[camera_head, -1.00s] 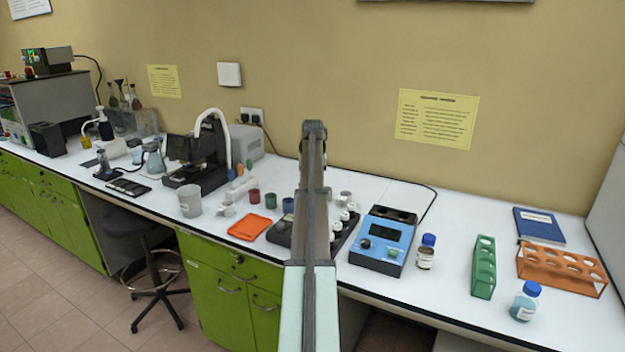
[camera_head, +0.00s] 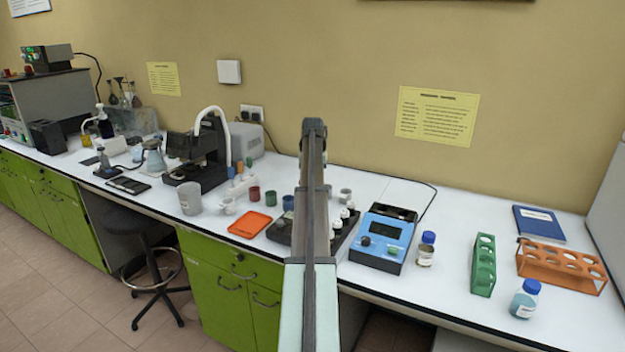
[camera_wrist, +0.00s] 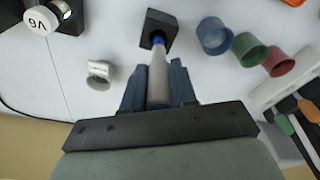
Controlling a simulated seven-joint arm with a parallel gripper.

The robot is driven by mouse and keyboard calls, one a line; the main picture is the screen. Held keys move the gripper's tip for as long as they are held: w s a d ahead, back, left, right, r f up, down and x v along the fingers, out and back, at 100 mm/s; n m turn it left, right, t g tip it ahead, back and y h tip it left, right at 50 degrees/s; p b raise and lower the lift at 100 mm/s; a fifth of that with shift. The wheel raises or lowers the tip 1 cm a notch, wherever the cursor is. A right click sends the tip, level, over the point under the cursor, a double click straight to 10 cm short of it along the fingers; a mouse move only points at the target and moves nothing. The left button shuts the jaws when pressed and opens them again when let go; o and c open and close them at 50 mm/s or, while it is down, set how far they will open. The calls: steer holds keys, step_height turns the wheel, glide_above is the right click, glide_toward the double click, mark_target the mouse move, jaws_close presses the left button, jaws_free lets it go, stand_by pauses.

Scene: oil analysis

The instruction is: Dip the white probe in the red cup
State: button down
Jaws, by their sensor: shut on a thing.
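My gripper (camera_wrist: 158,70) is shut on the white probe (camera_wrist: 158,82) in the wrist view. The probe's pale shaft lies between the two fingers, with a blue part at its far end. That end overlaps a small black square block (camera_wrist: 160,22); I cannot tell whether it is in it or above it. The red cup (camera_wrist: 279,61) stands to the right in the wrist view, apart from the probe, beyond the blue and green cups. In the head view the red cup (camera_head: 254,195) is left of my arm. My arm hides the gripper and probe there.
The green cup (camera_wrist: 250,50) and blue cup (camera_wrist: 214,36) stand between the probe and the red cup. A white rack (camera_wrist: 290,80) with coloured-ended rods is close by the red cup. An orange tray (camera_head: 250,225) lies in front of the cups. A blue instrument (camera_head: 383,240) stands right.

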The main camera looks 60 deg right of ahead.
steer(key=shift+f, duration=2.25)
stand_by(1.4)
steer(key=c, duration=0.5)
jaws_free()
steer(key=shift+r, duration=0.1)
steer(key=shift+r, duration=3.4)
